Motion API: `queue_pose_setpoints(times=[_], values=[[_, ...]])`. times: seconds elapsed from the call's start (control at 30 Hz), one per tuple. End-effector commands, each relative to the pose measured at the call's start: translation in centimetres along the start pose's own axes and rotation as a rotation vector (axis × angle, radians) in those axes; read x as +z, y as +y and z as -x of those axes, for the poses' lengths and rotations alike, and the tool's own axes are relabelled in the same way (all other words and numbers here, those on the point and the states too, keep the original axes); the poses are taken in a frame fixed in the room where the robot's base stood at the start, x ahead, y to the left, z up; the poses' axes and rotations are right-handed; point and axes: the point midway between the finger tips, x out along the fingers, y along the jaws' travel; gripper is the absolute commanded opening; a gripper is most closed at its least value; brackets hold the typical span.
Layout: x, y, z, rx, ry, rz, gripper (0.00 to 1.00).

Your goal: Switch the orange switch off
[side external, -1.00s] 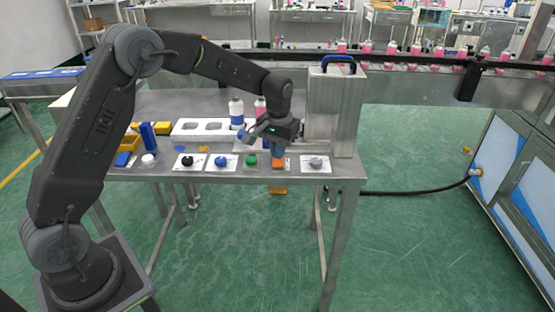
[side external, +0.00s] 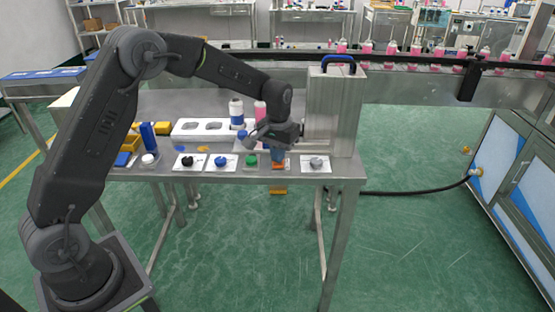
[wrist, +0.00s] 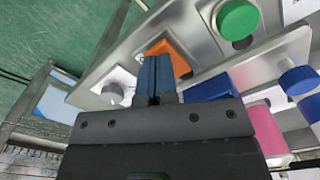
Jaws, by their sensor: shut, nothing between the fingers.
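The orange switch (side external: 278,166) sits on a plate along the front edge of the steel table, between the green knob (side external: 251,160) and a grey knob (side external: 316,162). In the wrist view the orange switch (wrist: 170,55) lies right at the blue fingertips and is partly hidden by them. My gripper (side external: 278,155) is shut and empty, pointing down onto the switch; it also shows in the wrist view (wrist: 153,65). The tips appear to touch the switch or hover just over it; I cannot tell which.
Blue (side external: 222,162) and black (side external: 187,161) knobs stand left of the green one. A metal crimping housing (side external: 335,112) with a blue handle rises right of my gripper. Bottles (side external: 236,110) and a white tray (side external: 190,127) stand behind. Free floor lies in front.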

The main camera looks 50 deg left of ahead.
Motion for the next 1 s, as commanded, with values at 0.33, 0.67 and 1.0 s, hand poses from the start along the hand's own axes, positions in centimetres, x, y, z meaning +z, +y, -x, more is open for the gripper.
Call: queue_pose_setpoints(times=[0.33,0.67,1.0], values=[[0.0,0.0,-0.5,0.0,0.0,0.0,0.0],[0.0,0.0,-1.0,0.0,-0.001,0.0,0.0],[0.0,0.0,-1.0,0.0,0.0,0.0,0.0]])
